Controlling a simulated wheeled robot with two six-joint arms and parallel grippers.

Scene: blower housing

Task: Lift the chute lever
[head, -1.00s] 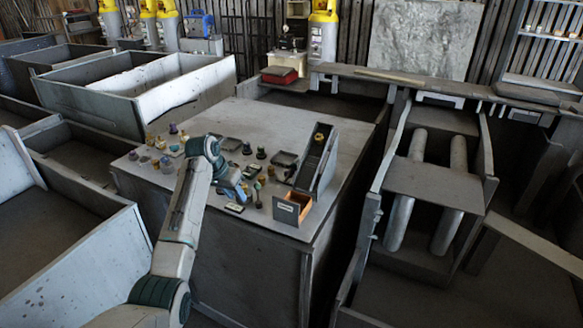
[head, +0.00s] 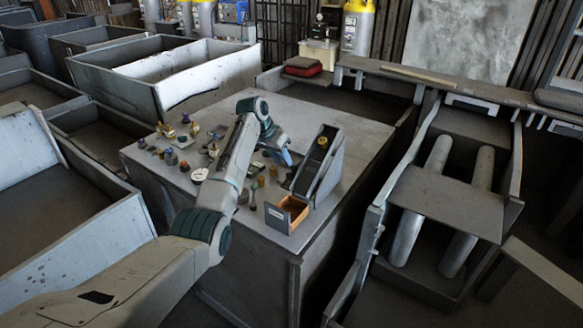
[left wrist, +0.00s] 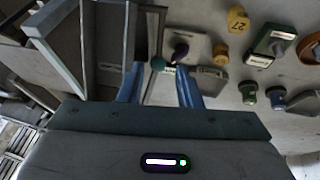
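The grey sloped chute (head: 325,165) stands on the workbench with a yellow knob-like piece (head: 322,142) in its upper part. An open box with an orange inside (head: 292,212) sits at its lower end. My left gripper (head: 288,160) is at the chute's left side. In the left wrist view its two blue fingers (left wrist: 160,85) are apart with nothing held between them. The chute's grey walls (left wrist: 110,40) are at the left there. A small teal knob (left wrist: 158,64) shows just beyond the fingertips; I cannot tell for sure whether it is the lever. My right gripper is not in view.
Several small knobs and parts stand on the bench left of the chute, among them a yellow one (left wrist: 238,19) and a dark purple one (left wrist: 180,50). The bench top (head: 350,122) is clear behind the chute. A frame with rollers (head: 419,195) is at the right.

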